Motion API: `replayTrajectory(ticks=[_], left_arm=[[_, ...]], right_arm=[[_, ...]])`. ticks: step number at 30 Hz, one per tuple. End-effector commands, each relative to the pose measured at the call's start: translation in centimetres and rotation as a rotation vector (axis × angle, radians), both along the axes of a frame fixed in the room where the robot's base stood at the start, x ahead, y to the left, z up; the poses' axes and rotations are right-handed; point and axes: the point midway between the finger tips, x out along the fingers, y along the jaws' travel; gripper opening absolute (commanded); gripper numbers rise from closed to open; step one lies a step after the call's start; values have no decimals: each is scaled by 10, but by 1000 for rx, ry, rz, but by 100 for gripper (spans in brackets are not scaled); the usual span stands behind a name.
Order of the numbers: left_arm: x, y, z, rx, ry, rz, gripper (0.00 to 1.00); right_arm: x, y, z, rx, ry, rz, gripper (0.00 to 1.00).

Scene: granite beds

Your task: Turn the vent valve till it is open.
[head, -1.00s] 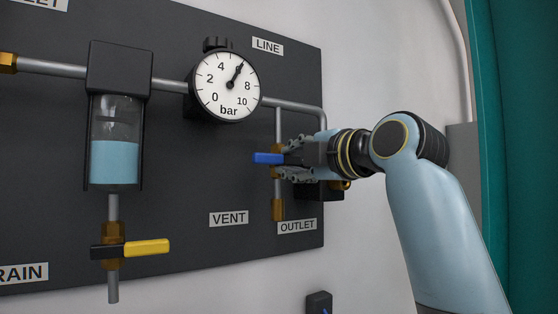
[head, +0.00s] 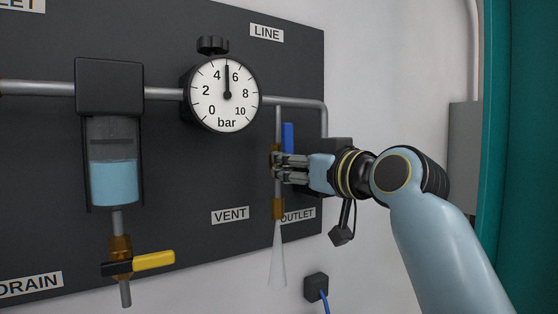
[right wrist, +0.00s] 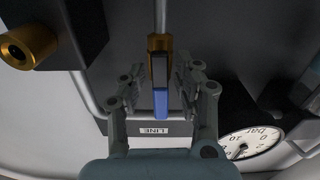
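The vent valve's blue lever (head: 288,138) stands upright, in line with its vertical pipe, above and to the right of the VENT label (head: 230,215). A pale jet (head: 277,260) sprays down from the brass nozzle (head: 278,208) below it. My right gripper (head: 277,167) is at the valve. In the right wrist view its fingers (right wrist: 160,90) stand on both sides of the lever (right wrist: 160,103), with a small gap visible; the gripper looks open around it. The gauge (head: 222,94) needle points to about 5 bar. My left gripper is not in view.
The yellow drain lever (head: 153,260) sits crosswise under the sight glass (head: 114,178) at left. A dark block (head: 335,147) lies behind my right gripper, and a black cap (head: 342,235) hangs below. A brass fitting (right wrist: 28,45) shows in the right wrist view.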

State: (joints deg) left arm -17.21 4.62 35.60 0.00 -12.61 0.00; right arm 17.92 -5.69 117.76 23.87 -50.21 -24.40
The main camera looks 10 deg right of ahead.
Motion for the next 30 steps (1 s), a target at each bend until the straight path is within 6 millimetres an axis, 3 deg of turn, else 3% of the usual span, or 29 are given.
replayTrajectory(ticks=[8,21,30], left_arm=[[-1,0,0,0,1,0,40],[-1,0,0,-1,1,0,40],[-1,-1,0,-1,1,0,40]], right_arm=[[-2,-1,1,-2,-2,0,34],[-51,-19,1,-6,-2,-1,34],[-57,-21,1,-3,-2,0,34]])
